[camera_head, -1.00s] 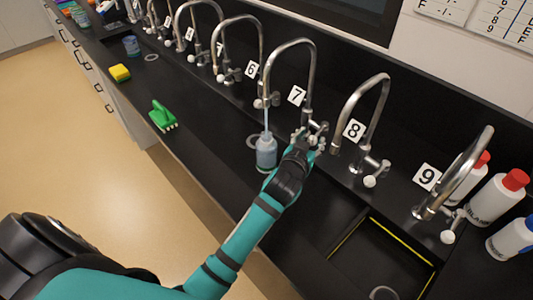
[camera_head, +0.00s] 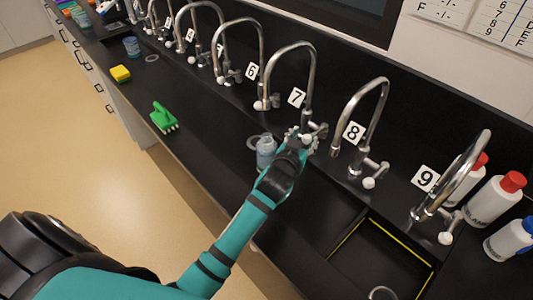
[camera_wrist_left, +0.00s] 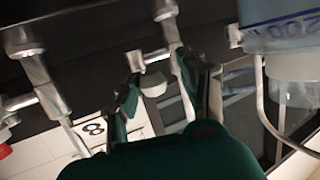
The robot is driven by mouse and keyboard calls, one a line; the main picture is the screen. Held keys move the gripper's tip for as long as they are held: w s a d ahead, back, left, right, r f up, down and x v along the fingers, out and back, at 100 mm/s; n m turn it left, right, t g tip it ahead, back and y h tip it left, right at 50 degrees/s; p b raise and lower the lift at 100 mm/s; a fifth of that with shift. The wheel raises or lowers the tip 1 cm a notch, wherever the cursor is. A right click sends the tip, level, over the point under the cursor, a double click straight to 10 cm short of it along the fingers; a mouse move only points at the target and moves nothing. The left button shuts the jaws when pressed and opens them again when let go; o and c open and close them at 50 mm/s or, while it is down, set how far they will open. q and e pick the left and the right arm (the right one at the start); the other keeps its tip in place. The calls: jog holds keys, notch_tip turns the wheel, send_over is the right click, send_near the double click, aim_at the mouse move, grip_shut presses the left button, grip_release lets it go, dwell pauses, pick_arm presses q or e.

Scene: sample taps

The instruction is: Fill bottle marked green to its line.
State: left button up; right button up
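A clear bottle (camera_head: 266,152) with bluish contents stands upright on the black counter under the tap marked 7 (camera_head: 290,47). No water stream shows below the spout. I cannot make out a green mark or the fill level against a line. In the left wrist view, part of the bottle (camera_wrist_left: 285,35) with bluish printed markings shows at the top right. My left gripper (camera_head: 308,138) is at the tap 7 handle, right of the bottle. In the left wrist view its fingers (camera_wrist_left: 157,88) are apart, with a white knob (camera_wrist_left: 153,84) between them; contact is unclear. My right gripper is out of view.
Tap 8 (camera_head: 357,105) and tap 9 (camera_head: 462,180) stand to the right, above a yellow-edged sink (camera_head: 385,262). White bottles with red caps (camera_head: 495,200) stand at far right. A green brush (camera_head: 163,117) and yellow sponge (camera_head: 120,73) lie left on the counter.

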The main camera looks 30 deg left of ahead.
pick_arm(q)
jog(key=shift+d, duration=0.45)
jog(key=shift+s+r+p, duration=0.1)
jog(key=shift+s+p, duration=0.15)
jog(key=shift+p, duration=0.1)
jog(key=p+v, duration=0.3)
jog(key=v, duration=0.2)
jog(key=shift+r, duration=0.1)
jog(key=shift+s, duration=0.75)
